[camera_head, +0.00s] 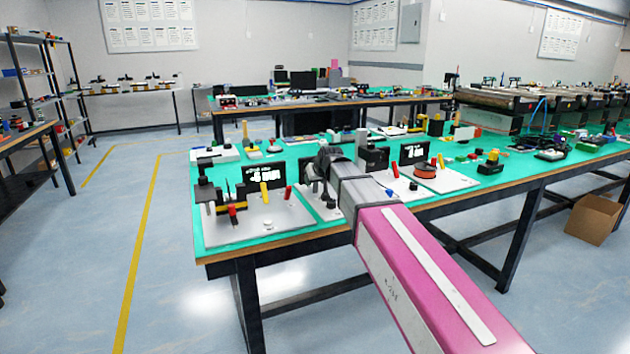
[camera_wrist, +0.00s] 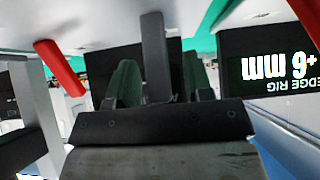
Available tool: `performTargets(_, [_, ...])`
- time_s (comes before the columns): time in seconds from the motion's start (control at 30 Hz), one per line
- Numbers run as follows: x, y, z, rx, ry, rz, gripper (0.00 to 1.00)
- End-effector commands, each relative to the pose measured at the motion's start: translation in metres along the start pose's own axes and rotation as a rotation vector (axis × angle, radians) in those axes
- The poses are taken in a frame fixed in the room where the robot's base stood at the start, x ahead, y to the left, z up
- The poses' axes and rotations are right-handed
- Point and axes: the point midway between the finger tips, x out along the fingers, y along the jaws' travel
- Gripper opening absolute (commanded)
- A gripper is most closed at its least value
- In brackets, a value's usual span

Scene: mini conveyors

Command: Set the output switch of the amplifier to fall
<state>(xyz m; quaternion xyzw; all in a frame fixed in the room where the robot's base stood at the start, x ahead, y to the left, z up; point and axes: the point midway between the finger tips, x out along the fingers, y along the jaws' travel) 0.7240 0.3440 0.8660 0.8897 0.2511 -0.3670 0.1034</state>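My gripper (camera_head: 322,172) reaches over a small white plate (camera_head: 318,208) between two larger rigs on the green-topped table. In the wrist view the two dark fingers of my gripper (camera_wrist: 158,82) stand apart. A black upright bar (camera_wrist: 155,50) shows between them in the picture; whether it touches a finger I cannot tell. I cannot pick out the amplifier or its output switch with certainty; my gripper and arm hide part of this plate.
The left rig plate (camera_head: 255,222) carries a black stand, a black sign (camera_head: 262,174) and red and yellow pegs. The right plate (camera_head: 448,180) holds a red-brown spool (camera_head: 425,170) and another black sign (camera_head: 413,153). A cardboard box (camera_head: 594,216) is on the floor at the right.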

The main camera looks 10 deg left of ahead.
Motion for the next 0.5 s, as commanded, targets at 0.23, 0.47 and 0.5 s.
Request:
performTargets(0.23, [-0.002, 0.000, 0.000, 0.000, 0.000, 0.000, 0.47])
performTargets(0.47, [-0.030, 0.000, 0.002, 0.000, 0.002, 0.001, 0.47])
performTargets(0.5, [-0.038, 0.000, 0.002, 0.000, 0.002, 0.001, 0.47])
